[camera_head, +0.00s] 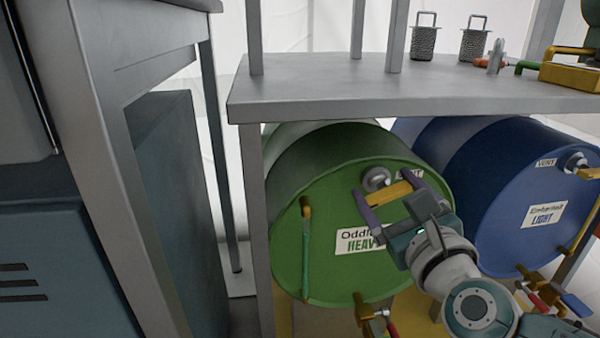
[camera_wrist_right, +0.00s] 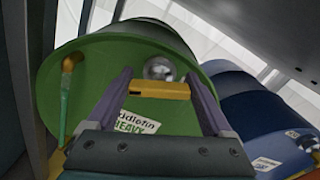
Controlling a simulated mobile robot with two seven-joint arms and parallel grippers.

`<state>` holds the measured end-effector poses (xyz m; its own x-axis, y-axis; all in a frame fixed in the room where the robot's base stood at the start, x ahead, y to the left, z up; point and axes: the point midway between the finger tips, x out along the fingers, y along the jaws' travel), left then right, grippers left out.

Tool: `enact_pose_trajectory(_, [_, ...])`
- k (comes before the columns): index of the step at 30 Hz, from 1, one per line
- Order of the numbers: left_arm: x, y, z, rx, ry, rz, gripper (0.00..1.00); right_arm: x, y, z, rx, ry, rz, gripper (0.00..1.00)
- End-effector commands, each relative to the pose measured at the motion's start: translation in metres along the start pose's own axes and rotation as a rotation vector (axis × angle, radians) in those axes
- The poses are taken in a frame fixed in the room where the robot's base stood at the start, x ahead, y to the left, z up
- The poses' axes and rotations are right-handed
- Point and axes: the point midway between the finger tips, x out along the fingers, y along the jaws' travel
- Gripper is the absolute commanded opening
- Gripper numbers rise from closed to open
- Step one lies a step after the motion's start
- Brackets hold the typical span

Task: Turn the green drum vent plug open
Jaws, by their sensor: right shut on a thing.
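The green drum (camera_head: 330,265) lies on its side under the shelf, its round end facing me. Its vent plug is a silver round fitting (camera_head: 376,179) near the top of that end, with a yellow bar handle (camera_head: 392,194) in front. My right gripper (camera_head: 388,186) has its purple fingers at the two ends of this bar and is shut on it. In the right wrist view the yellow bar (camera_wrist_right: 158,90) spans between the fingers, just below the silver fitting (camera_wrist_right: 159,70). My right arm hides part of the drum's label. My left gripper is not in view.
A blue drum (camera_head: 490,225) with a similar plug lies to the right. A grey shelf (camera_head: 330,97) runs above both drums. Taps (camera_head: 370,312) stick out low in front. A green sight tube (camera_head: 306,255) stands on the drum's left. A grey cabinet frame fills the left.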

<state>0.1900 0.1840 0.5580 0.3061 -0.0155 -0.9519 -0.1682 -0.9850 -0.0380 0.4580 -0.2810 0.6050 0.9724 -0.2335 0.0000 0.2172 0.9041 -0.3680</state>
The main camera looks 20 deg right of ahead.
Motion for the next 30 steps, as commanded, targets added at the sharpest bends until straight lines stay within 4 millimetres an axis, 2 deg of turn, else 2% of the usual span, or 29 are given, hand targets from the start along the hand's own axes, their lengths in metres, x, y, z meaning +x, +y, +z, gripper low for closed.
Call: enact_pose_trajectory(30, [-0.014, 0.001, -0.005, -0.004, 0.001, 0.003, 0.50, 0.000, 0.004, -0.001, -0.968, 0.001, 0.000, 0.29])
